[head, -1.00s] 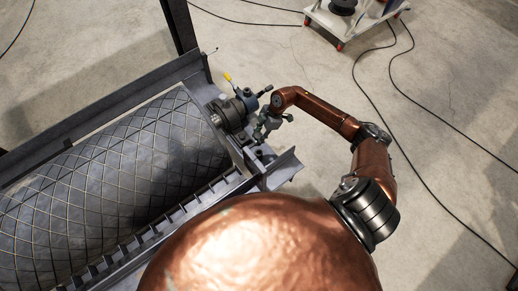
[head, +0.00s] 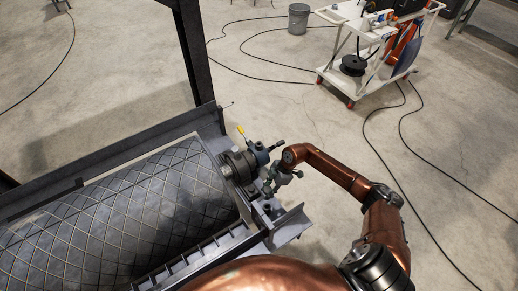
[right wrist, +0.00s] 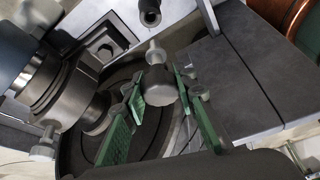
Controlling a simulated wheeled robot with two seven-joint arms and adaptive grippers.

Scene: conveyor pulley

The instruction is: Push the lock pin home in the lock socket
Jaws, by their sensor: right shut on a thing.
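The lock pin (right wrist: 160,86) shows in the right wrist view as a grey knob with a narrower pale end. My right gripper (right wrist: 160,93) is shut on it between green-padded fingers. The pin's narrow end points toward a dark round hole in a short cylinder, apparently the lock socket (right wrist: 149,13), with a visible gap between them. In the head view my right gripper (head: 272,183) is beside the shaft end of the pulley (head: 120,215); pin and socket are too small to tell there. My left gripper is out of view.
A dark bearing hub (head: 239,165) with a blue part (head: 260,152) and a yellow handle (head: 241,131) sits close to the right gripper. Frame rails edge the pulley. A white cart (head: 340,75), a grey bucket (head: 299,18) and cables lie beyond on open floor.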

